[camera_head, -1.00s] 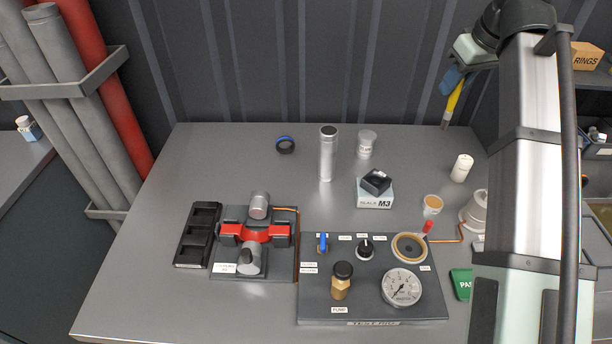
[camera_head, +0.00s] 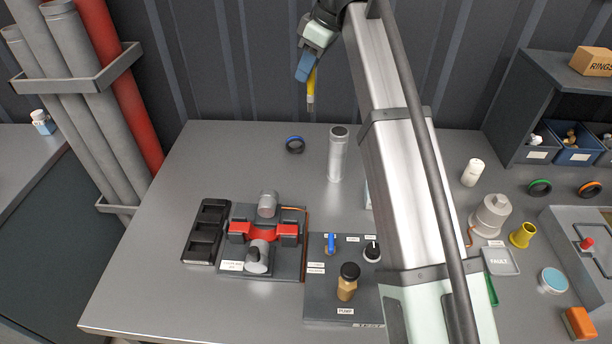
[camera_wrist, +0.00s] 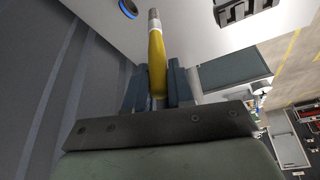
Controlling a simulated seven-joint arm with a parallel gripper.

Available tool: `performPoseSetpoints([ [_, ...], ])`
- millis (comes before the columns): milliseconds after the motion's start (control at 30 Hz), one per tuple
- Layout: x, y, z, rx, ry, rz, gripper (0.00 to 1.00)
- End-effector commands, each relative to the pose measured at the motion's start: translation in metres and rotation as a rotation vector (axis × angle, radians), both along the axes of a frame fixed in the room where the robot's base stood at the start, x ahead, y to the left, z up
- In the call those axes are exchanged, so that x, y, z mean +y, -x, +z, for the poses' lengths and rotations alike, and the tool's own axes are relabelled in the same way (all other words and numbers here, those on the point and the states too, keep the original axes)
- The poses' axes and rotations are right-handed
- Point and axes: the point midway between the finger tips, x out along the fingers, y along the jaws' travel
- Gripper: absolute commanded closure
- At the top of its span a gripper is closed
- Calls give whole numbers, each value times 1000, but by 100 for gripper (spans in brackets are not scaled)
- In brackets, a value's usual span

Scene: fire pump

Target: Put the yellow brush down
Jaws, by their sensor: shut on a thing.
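The yellow brush (camera_head: 311,86) hangs from my gripper (camera_head: 306,68) in the head view, its pale tip pointing down. It is in the air above the back part of the table, near the dark wall. In the wrist view the brush (camera_wrist: 157,60) stands between the two blue-grey fingers of my gripper (camera_wrist: 158,85), which are shut on it. The brush touches nothing else that I can see.
The grey table (camera_head: 165,240) has free room at its back left. A black tray (camera_head: 205,232), a red clamp fixture (camera_head: 262,232) and a pump panel (camera_head: 320,300) lie nearer. My arm hides the table's middle.

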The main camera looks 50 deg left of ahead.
Motion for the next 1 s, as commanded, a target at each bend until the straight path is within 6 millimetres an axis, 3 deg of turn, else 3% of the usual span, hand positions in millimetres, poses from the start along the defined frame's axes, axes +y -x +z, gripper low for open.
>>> performPoseSetpoints([
  [67,11,11,0,2,-1,35,100],
  [533,6,9,-93,2,0,25,100],
  [867,6,8,-125,2,0,25,100],
  [1000,6,9,-147,2,0,25,100],
])
